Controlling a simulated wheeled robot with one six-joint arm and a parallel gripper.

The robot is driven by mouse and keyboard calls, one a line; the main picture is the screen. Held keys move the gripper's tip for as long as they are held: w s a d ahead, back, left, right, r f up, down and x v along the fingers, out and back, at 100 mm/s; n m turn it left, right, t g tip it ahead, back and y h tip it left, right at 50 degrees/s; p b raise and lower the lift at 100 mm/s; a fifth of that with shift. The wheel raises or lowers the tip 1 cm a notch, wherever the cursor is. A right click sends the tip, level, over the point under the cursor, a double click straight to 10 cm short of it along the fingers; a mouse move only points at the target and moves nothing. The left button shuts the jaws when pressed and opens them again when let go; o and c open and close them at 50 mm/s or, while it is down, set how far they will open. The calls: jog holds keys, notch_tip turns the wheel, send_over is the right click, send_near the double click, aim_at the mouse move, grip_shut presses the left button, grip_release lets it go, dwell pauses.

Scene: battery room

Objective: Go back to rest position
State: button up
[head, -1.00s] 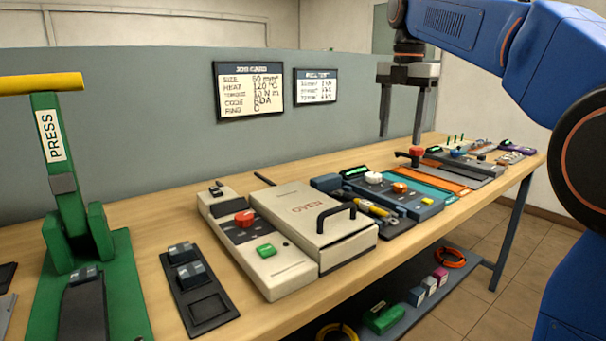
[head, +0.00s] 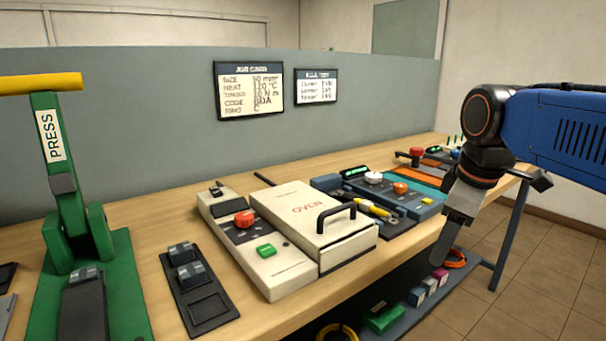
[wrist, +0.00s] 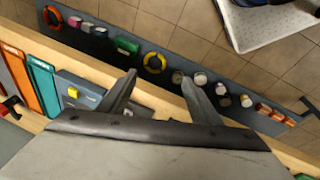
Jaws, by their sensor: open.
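My gripper (head: 450,235) hangs in front of the bench's right part in the head view, tilted downward, beside the bench's front edge. In the wrist view my gripper (wrist: 160,90) shows two fingers spread apart with nothing between them. Beyond the fingertips are the bench's front edge and the lower shelf. The gripper touches nothing that I can see. The fingers overlap each other in the head view.
The bench (head: 145,250) carries a green press (head: 75,230), a cream oven (head: 315,225) and a blue panel (head: 425,208). The lower shelf (wrist: 100,38) holds an orange ring (wrist: 52,17), a yellow ring (wrist: 154,63) and small boxes. Tiled floor (head: 545,270) is open at right.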

jog(key=s+d+f+m+t, duration=0.1)
jog(key=s+f+m, duration=0.9)
jog(key=f, duration=0.6)
jog(key=shift+s+d+f+t, duration=0.25)
jog(key=shift+s+f+t, duration=0.1)
jog(key=shift+s, duration=0.55)
